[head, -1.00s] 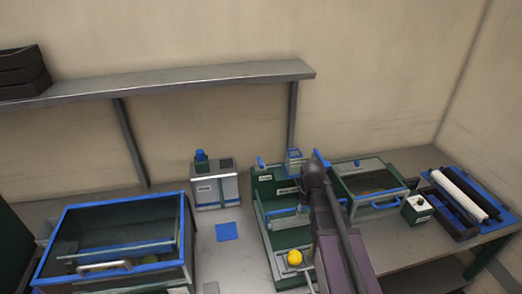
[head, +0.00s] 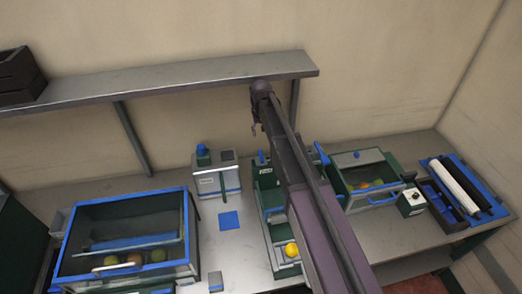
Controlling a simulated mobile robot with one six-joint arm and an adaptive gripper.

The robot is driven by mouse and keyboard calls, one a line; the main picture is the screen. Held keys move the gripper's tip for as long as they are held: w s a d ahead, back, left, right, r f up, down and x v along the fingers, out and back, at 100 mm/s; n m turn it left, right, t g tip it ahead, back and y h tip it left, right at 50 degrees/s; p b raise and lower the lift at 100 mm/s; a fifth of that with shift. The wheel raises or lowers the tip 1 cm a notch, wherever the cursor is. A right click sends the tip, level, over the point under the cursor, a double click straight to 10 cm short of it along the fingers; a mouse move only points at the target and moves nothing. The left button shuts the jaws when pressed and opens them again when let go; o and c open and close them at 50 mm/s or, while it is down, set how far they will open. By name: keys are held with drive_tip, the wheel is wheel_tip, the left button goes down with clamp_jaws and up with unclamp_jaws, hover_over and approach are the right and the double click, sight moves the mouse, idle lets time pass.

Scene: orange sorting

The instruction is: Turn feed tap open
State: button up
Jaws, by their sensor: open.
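My gripper (head: 254,130) is raised in front of the wall, just below the shelf edge, open and apart from everything on the bench. My arm crosses the middle of the view and hides much of the green-and-grey station (head: 266,200) behind it. A small blue lever (head: 262,157) stands at that station's back left, below my gripper. Another blue lever (head: 321,154) stands tilted to the right of my arm. I cannot tell which blue part is the feed tap. A yellow fruit (head: 291,250) lies at the station's front.
A blue-rimmed glass bin (head: 125,204) with fruit stands at the left. A grey box with a blue cap (head: 216,180) is behind a blue square (head: 229,220). The shelf (head: 170,82) overhangs the back.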

sight(261, 155)
drive_tip(key=shift+f, duration=0.2)
idle(0.3)
wheel_tip(261, 155, down, 13)
drive_tip(key=b, duration=1.3)
drive_tip(key=shift+f+b, duration=0.15)
drive_tip(key=shift+b, duration=0.25)
clamp_jaws()
